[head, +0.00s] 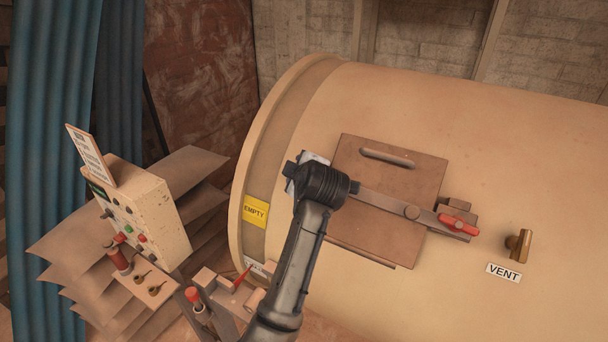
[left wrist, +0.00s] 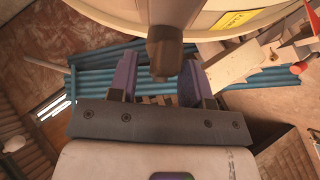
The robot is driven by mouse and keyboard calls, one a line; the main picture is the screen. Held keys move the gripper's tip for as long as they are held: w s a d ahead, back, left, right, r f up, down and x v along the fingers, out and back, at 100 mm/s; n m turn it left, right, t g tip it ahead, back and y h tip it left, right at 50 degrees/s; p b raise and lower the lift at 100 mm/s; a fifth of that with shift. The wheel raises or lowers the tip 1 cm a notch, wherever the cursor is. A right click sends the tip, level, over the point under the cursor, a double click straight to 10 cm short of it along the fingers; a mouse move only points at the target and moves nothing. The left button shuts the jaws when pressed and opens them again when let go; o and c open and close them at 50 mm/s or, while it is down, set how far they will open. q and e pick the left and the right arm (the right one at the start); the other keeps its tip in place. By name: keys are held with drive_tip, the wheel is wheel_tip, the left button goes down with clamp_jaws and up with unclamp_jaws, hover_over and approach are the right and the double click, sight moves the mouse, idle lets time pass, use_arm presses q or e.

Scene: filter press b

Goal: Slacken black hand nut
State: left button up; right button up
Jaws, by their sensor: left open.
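A dark brownish hand nut (left wrist: 163,50) shows in the left wrist view, hanging from the pale drum end. My left gripper (left wrist: 160,80) is open, one purplish-grey finger on each side of the nut. I see a gap on both sides; whether the nut's end is fully between the fingers in depth I cannot tell. In the head view my dark wrist covers the left end of the clamp bar (head: 385,204) on the hatch plate (head: 405,165). The nut is hidden there, and so are the fingers. My right gripper is not in view.
The big cream drum (head: 480,130) fills the right. A red-handled lever (head: 459,227) crosses the bar's right end. A brass vent knob (head: 518,244) sits beyond it. A control box (head: 150,215) and grey plates (head: 75,240) stand left, with small red-topped fittings (head: 193,295) below.

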use_arm(q)
drive_tip(key=b+v, duration=0.4)
drive_tip(key=v, duration=0.9)
drive_tip(key=shift+s, duration=0.2)
drive_tip(key=shift+r, duration=0.15)
